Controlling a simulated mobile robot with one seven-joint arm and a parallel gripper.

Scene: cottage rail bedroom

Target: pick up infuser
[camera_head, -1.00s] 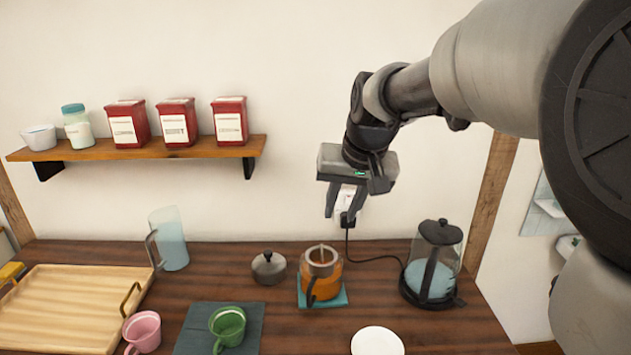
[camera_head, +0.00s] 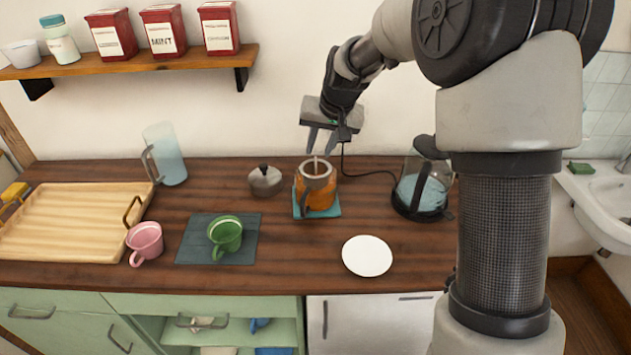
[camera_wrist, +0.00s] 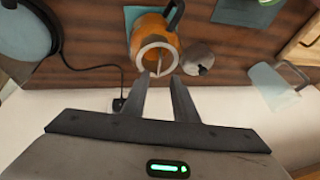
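The infuser (camera_head: 304,169) appears as a grey metal ring with a thin upright rod, seated in the mouth of an orange glass teapot (camera_head: 320,198). The teapot stands on a teal mat (camera_head: 334,212). The infuser's ring also shows in the wrist view (camera_wrist: 139,56), just beyond my fingertips; its lower part is hidden in the pot. My gripper (camera_head: 318,151) points down just above and behind the infuser. In the wrist view my gripper (camera_wrist: 159,77) has its two fingers apart with nothing between them clearly held.
A grey lid (camera_head: 265,182) sits left of the teapot, and a kettle (camera_head: 420,190) with a cord stands right. A white plate (camera_head: 367,256), green cup (camera_head: 226,236), pink cup (camera_head: 146,241), wooden tray (camera_head: 65,220) and pitcher (camera_head: 168,155) share the counter. A shelf (camera_head: 140,70) hangs above.

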